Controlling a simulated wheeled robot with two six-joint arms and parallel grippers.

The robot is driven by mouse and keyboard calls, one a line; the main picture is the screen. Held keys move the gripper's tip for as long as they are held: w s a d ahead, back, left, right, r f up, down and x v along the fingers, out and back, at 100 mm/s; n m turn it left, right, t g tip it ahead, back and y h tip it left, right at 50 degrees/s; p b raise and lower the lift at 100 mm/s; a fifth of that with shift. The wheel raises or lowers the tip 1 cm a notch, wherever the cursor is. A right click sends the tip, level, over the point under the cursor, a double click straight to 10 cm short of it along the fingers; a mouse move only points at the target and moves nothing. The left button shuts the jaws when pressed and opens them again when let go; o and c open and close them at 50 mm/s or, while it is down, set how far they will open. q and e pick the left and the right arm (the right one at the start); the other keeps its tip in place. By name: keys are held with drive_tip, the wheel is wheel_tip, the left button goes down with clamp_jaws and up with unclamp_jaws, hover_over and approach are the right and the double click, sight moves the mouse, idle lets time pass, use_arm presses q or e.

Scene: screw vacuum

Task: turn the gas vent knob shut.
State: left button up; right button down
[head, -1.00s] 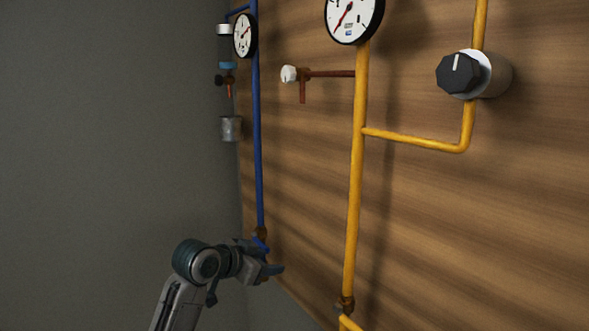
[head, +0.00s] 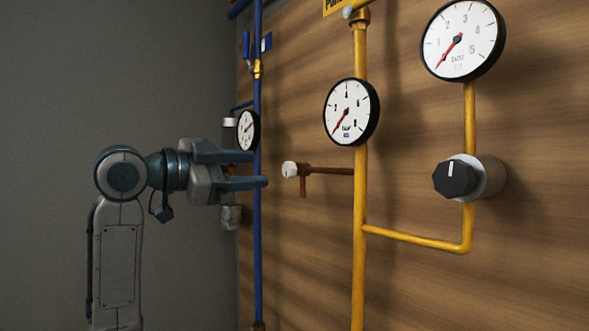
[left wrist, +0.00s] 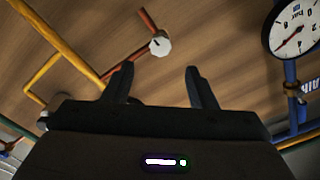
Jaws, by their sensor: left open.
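The gas vent knob (head: 290,169) is a small white knob on the end of a thin reddish-brown side pipe (head: 330,171) that branches left off the yellow pipe. My left gripper (head: 260,169) is open and empty, just left of the knob and about level with it, with its fingers pointing at the board. The left wrist view shows the white knob (left wrist: 160,43) ahead of and between the two open fingertips (left wrist: 160,68), with a gap left. Which way the knob is turned cannot be told. My right gripper is not in view.
The wooden board carries a blue pipe (head: 258,240) behind my left fingers, the yellow pipe (head: 360,200), a round gauge (head: 351,112), a larger gauge (head: 462,40) and a black knob (head: 456,179) at right. A small gauge (head: 248,130) sits near my upper finger.

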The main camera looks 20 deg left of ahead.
sight(287, 167)
use_arm(q)
drive_tip(key=p+x, duration=0.4)
drive_tip(key=x, duration=0.5)
drive_tip(key=shift+r, duration=0.1)
drive_tip(key=shift+w+d+p, duration=0.4)
drive_tip(key=shift+w+p, duration=0.05)
drive_tip(key=shift+w, duration=0.3)
drive_tip(key=shift+d, duration=0.1)
drive_tip(key=c, duration=1)
